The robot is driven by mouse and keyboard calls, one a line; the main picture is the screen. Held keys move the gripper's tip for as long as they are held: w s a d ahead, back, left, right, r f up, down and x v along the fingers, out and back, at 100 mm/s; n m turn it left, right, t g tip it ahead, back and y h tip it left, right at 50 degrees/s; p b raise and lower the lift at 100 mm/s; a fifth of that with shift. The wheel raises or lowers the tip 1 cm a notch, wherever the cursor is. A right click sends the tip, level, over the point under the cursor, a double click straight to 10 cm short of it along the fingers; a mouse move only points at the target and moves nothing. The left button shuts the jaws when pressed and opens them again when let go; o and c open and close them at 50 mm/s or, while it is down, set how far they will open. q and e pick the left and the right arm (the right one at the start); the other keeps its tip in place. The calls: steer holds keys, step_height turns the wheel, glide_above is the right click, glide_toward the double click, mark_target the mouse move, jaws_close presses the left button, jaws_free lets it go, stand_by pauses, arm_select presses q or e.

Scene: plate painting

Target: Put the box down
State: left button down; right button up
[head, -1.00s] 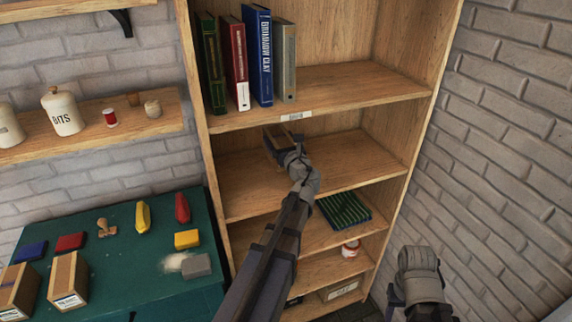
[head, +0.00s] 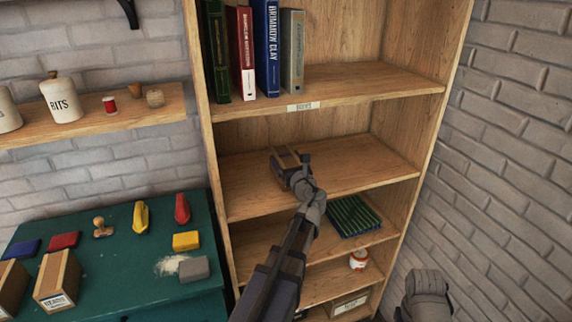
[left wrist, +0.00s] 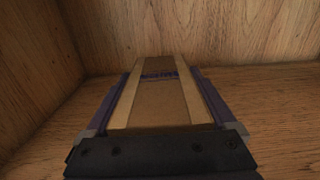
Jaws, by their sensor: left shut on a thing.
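A brown cardboard box with tan strips (head: 289,158) is inside the second compartment from the top of the wooden shelf unit (head: 235,205). My left gripper (head: 288,166) reaches in from the front and is shut on the box. In the left wrist view the box (left wrist: 158,98) lies between the two purple fingers, with the back wall behind it. It is low over the shelf board; I cannot tell whether its underside touches. My right arm's wrist (head: 427,296) is at the lower right; its jaws are not clear.
Several books (head: 267,50) stand on the shelf above. The board right of the box is clear. Below are a green striped stack (head: 350,215) and a small jar (head: 358,260). A green table (head: 120,265) with boxes and coloured blocks is at left; a brick wall (head: 510,150) is at right.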

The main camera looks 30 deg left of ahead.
arm_select(q)
steer(key=shift+r, duration=0.1)
jaws_free()
steer(key=shift+s+d, duration=0.25)
steer(key=v, duration=1.1)
steer(key=shift+s+d, duration=0.1)
steer(key=shift+d, duration=0.05)
